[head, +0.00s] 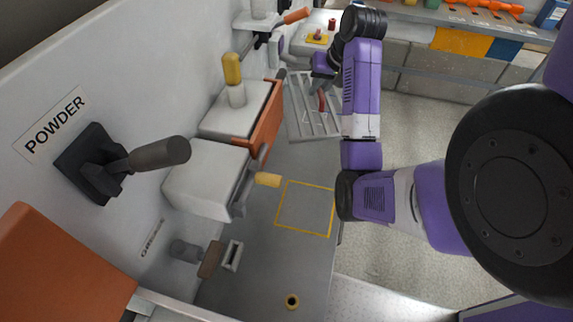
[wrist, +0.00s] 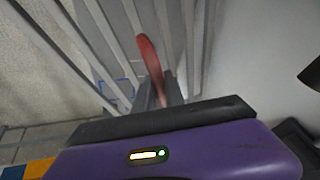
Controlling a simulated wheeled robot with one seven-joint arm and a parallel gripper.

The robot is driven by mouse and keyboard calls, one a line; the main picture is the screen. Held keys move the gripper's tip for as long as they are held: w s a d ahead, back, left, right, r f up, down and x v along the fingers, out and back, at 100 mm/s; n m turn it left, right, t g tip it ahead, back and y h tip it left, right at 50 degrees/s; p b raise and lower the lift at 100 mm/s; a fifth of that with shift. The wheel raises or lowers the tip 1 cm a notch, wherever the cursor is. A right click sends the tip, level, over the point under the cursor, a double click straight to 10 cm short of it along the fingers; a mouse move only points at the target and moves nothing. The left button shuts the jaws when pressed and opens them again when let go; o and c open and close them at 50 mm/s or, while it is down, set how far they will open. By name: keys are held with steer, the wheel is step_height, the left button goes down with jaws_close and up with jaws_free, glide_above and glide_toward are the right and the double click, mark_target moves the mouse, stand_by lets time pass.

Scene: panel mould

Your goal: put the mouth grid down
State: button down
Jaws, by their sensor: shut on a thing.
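The mouth grid (head: 296,112) is a grey frame of parallel bars with a red handle (head: 322,101). It is beyond the orange-edged box, at the far end of the grey bench. My gripper (head: 321,87) is shut on the grid at its red handle. In the wrist view the handle (wrist: 150,62) rises between the fingers (wrist: 160,96), and the grid's bars (wrist: 100,35) fill the upper part. Whether the grid touches the bench below or hangs just above it, I cannot tell. My arm hides part of its right side.
A yellow-outlined square (head: 305,208) on the bench is empty. Along the left wall are a POWDER lever (head: 160,153), a white box (head: 205,180) and an orange-edged box (head: 255,125). Shelves (head: 470,60) stand at the back right.

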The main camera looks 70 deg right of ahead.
step_height(320, 180, down, 20)
steer(key=shift+r, duration=0.25)
stand_by(0.3)
steer(key=shift+f, duration=0.1)
steer(key=c, duration=1.4)
jaws_free()
